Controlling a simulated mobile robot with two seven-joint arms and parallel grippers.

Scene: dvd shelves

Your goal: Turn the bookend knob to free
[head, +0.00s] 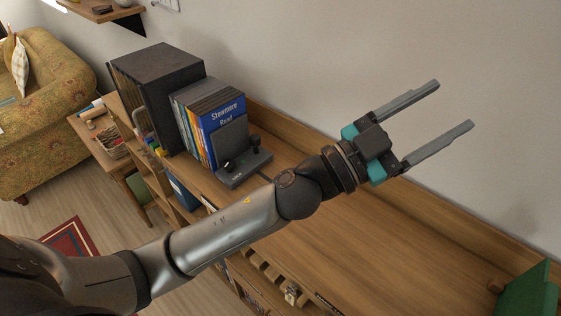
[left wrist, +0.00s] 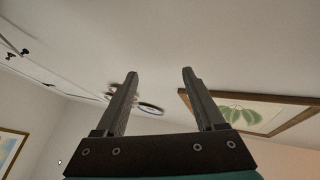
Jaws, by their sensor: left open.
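The dark grey bookend (head: 242,168) stands on the wooden shelf top, upright against the right end of a row of DVD cases and books. Small black knobs show on its base; one knob (head: 255,141) stands at its right rear, and I cannot tell its setting. My left gripper (head: 455,105) is open and empty, raised to the right of the bookend and apart from it, fingers pointing up and right. In the left wrist view, its two fingers (left wrist: 160,88) are spread with nothing between them, facing the ceiling. My right gripper is not in view.
A blue book (head: 222,117) and several cases lean beside a large black box (head: 160,85). The wooden shelf top (head: 400,240) is clear to the right, up to a green object (head: 530,292). A patterned armchair (head: 45,110) stands at the left.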

